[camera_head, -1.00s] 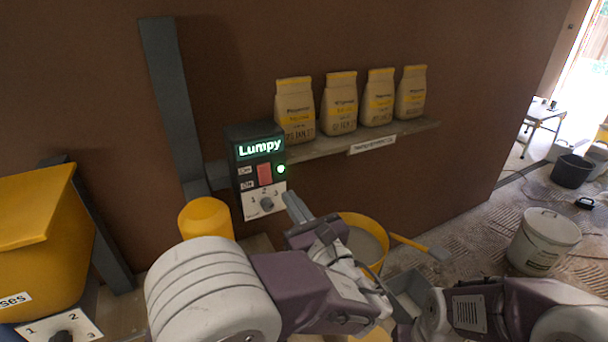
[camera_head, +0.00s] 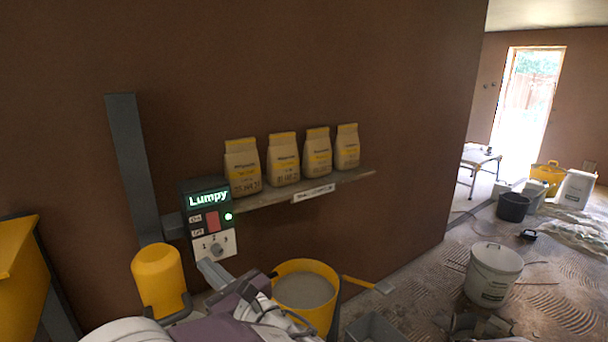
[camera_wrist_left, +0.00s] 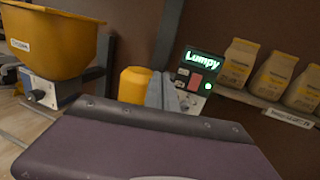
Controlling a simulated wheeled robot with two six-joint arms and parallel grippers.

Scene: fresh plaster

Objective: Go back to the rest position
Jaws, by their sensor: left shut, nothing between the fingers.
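My left gripper (camera_head: 214,272) shows at the lower middle of the head view, its grey fingers shut and empty. The fingertips are just below the dial of a dark control box (camera_head: 207,220), whose screen reads "Lumpy"; I cannot tell if they touch it. A green light and a red button show on the box. The box also shows in the left wrist view (camera_wrist_left: 200,75), beyond my purple wrist part, with the grey fingers partly hidden behind that part. My right gripper cannot be made out.
A yellow bucket of grey mix (camera_head: 305,290) stands right of my left gripper. A yellow cylinder (camera_head: 158,278) stands left of it. Several bags stand on a wall shelf (camera_head: 270,197). A yellow hopper (camera_head: 22,285) is at far left. A white bucket (camera_head: 493,274) stands on the floor at right.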

